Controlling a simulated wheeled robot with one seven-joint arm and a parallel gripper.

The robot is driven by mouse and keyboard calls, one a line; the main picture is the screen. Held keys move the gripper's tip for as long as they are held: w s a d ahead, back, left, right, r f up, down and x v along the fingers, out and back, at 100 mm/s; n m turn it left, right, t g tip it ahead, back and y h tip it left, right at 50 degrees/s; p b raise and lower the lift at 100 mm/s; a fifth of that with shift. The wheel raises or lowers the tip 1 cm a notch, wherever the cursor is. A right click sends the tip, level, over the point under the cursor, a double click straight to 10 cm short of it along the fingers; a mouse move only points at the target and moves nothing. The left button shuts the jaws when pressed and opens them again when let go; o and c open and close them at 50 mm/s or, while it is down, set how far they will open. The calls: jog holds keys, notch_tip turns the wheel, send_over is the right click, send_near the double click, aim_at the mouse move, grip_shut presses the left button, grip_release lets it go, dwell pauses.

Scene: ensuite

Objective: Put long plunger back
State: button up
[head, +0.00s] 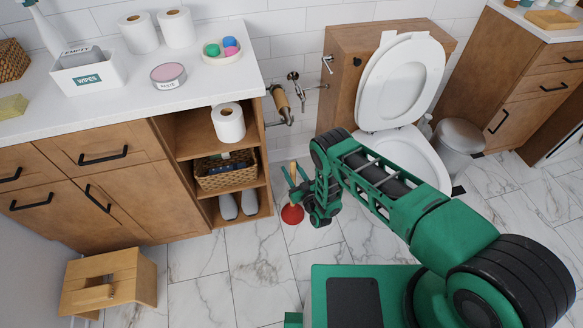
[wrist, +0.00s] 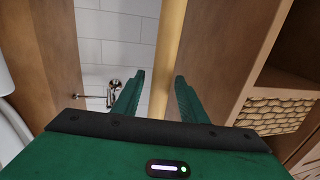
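The long plunger has a red rubber cup (head: 292,214) near the floor and a light wooden handle (head: 293,170), between the cabinet and the toilet in the head view. In the wrist view the handle (wrist: 168,50) runs upright between the fingers of my gripper (wrist: 158,82). The fingers are apart, with a gap showing on the left of the handle; the right finger is close to it. My gripper in the head view (head: 300,190) is low, just above the cup, partly hidden by my arm.
The vanity's open shelves (head: 185,135) with a wicker basket (head: 225,180) stand close on the left. The toilet (head: 400,150) is on the right, beside a grey bin (head: 458,140). A chrome valve (wrist: 113,92) is on the wall behind. A wooden stool (head: 105,280) stands front left.

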jog(key=v, duration=0.9)
jog(key=shift+s, duration=0.25)
jog(key=shift+s+d, duration=0.1)
jog(key=shift+d, duration=0.05)
